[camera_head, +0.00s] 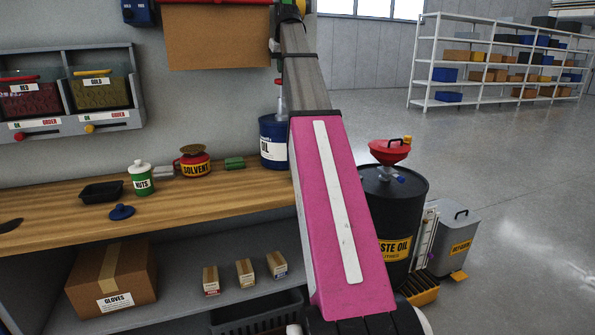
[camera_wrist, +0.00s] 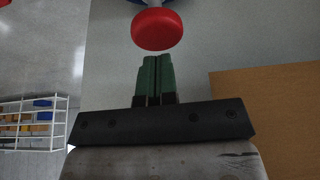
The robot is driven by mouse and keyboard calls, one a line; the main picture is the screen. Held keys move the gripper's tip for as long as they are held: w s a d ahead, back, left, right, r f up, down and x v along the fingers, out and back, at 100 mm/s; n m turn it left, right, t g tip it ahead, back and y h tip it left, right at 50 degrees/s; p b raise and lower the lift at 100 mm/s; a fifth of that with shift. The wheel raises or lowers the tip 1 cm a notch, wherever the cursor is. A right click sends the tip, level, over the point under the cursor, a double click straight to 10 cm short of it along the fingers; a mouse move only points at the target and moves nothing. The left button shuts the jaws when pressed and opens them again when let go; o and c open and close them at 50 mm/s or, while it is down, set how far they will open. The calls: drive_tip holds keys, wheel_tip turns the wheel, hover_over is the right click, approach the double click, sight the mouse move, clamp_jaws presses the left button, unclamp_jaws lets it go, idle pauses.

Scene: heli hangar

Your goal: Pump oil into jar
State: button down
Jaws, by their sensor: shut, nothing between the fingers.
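A blue oil can (camera_head: 273,142) labelled OIL stands at the right end of the wooden bench, partly hidden by my arm. Its thin pump stem (camera_head: 280,98) rises behind the arm. In the wrist view a round red knob (camera_wrist: 157,29), which looks like the pump top, sits just beyond my fingertips, with blue behind it. My gripper (camera_wrist: 156,62) has dark green fingers, shut and empty; a gap shows below the knob. In the head view the fingers are out of sight. A green and white jar (camera_head: 142,180) labelled NUTS stands on the bench; I see no jar marked for oil.
The bench also holds a red solvent can (camera_head: 195,161), a black tray (camera_head: 101,191) and a blue lid (camera_head: 121,212). A brown panel (camera_head: 218,38) hangs above. A black waste oil drum (camera_head: 405,210) with a red funnel (camera_head: 389,151) stands right of my arm.

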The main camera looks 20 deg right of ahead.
wheel_tip(320, 180, up, 6)
idle(0.6)
drive_tip(key=shift+d+f, duration=0.1)
